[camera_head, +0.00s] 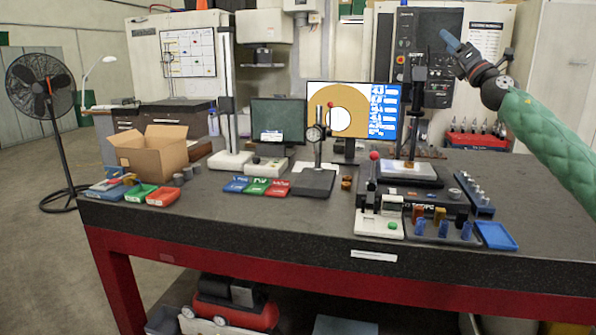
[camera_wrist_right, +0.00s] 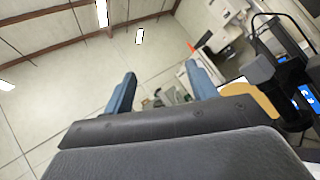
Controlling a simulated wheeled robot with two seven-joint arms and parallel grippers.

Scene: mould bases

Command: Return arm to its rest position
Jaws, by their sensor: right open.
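My right arm (camera_head: 548,135) comes in from the right edge of the head view in a green sleeve. It is raised above the right side of the table. My right gripper (camera_head: 450,40) is at its end, up in front of the dark machine panel, with its blue fingers pointing up and left. In the right wrist view the two blue fingers (camera_wrist_right: 162,92) stand wide apart with nothing between them. Behind them are the wall and ceiling. My left gripper does not show.
The dark table (camera_head: 300,222) holds a cardboard box (camera_head: 152,152), a monitor (camera_head: 352,110), a dial gauge stand (camera_head: 316,180) and a white-based fixture (camera_head: 379,224). A blue tray (camera_head: 496,236) lies at the right front. A black fan (camera_head: 42,90) stands at the left. The front middle of the table is clear.

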